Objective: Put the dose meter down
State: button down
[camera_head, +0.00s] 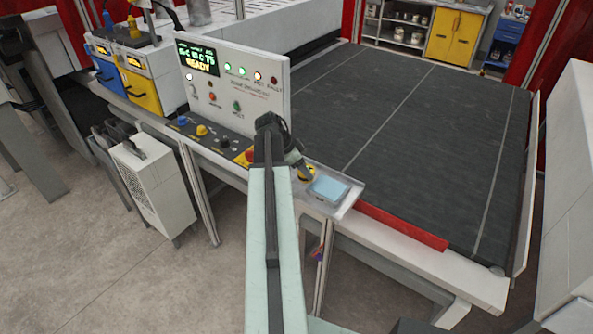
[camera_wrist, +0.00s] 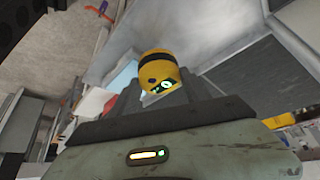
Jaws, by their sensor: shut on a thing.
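The dose meter (camera_wrist: 158,66) is yellow with a dark band and a small lit green display. My gripper (camera_wrist: 160,92) is shut on it in the wrist view, with the display facing the camera. In the head view my gripper (camera_head: 302,167) is over the right end of the metal control ledge, and a bit of the yellow dose meter (camera_head: 308,175) shows at its tip. A light blue pad (camera_head: 329,190) lies on the ledge just right of the gripper. I cannot tell whether the dose meter touches the ledge.
The control panel (camera_head: 235,85) stands upright behind the ledge (camera_head: 351,197), left of my gripper. Several knobs and a red button (camera_head: 250,155) sit along the ledge. A red bar (camera_head: 400,226) and the wide dark belt (camera_head: 420,130) lie to the right.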

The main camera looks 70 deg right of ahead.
jog(key=shift+w+d, duration=0.2)
jog(key=shift+d, duration=0.25)
jog(key=shift+w+d, duration=0.2)
jog(key=shift+d, duration=0.25)
jog(key=shift+w+d+f, duration=0.2)
jog(key=shift+d+f, duration=0.05)
jog(key=shift+d, duration=0.25)
notch_tip(320, 180, down, 4)
jog(key=b, duration=0.4)
jog(key=shift+s+a+r, duration=0.1)
jog(key=shift+s+r, duration=0.05)
jog(key=shift+w+a+r, duration=0.1)
jog(key=shift+w+r, duration=0.15)
jog(key=shift+f, duration=0.15)
jog(key=c, duration=0.5)
grip_release()
